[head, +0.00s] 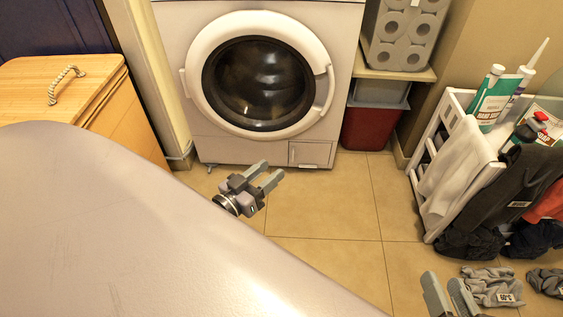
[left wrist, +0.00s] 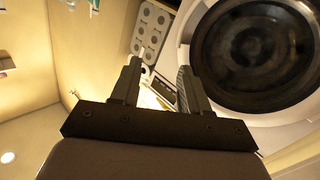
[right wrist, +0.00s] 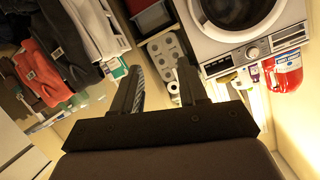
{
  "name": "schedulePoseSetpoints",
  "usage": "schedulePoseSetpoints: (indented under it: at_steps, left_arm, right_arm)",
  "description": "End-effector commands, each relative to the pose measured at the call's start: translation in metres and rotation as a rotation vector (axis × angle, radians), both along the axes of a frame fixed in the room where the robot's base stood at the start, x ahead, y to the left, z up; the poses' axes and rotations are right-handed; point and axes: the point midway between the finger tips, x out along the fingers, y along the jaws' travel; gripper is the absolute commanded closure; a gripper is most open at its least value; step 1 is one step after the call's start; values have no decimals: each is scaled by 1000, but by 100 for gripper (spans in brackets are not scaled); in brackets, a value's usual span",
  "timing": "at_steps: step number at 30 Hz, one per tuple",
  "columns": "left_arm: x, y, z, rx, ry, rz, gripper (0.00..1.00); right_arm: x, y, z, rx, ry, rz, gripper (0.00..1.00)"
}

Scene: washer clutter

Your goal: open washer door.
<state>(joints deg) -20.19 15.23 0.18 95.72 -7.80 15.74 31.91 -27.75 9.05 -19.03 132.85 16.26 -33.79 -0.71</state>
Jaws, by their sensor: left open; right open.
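The white washer (head: 180,60) stands against the far wall. Its round door (head: 205,100) has a white ring and dark glass and looks closed. A curved handle (head: 328,90) is on the ring's right side. My left gripper (head: 270,177) is open and empty, in front of and below the door in the head view. In the left wrist view the door glass (left wrist: 255,50) is at upper right, beyond the open fingers (left wrist: 158,85). My right gripper (head: 447,295) is open and empty at the lower right, well away from the washer. The washer (right wrist: 235,40) also shows in the right wrist view.
A large pale smooth surface (head: 130,220) fills the lower left. A wooden box (head: 60,75) with a rope handle stands at left. A white rack (head: 455,160) with bottles and clothes stands at right. Gloves (head: 492,287) lie on the floor. Tiled floor (head: 320,205) before the washer is clear.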

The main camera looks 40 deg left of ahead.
Motion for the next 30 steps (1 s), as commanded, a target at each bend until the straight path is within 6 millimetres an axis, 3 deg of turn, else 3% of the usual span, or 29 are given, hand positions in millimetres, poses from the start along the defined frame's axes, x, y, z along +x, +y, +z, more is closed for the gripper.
schedulePoseSetpoints:
  at_steps: [6,11,23,27,30]
  left_arm:
    - [33,-5,-2,2,-4,-1,55]
    - [49,-6,-1,1,-2,-2,55]
    - [56,-8,0,1,0,-2,55]
    - [56,-8,0,1,0,-2,97]
    - [56,-8,0,1,0,-2,100]
  right_arm:
    - [-2,-8,-4,-40,-50,-14,57]
    - [-3,-12,-4,-63,-79,-22,57]
    - [-3,-14,-1,-76,-95,-26,57]
    - [-3,-14,-1,-75,-95,-26,57]
    - [-3,-14,-1,-75,-95,-26,57]
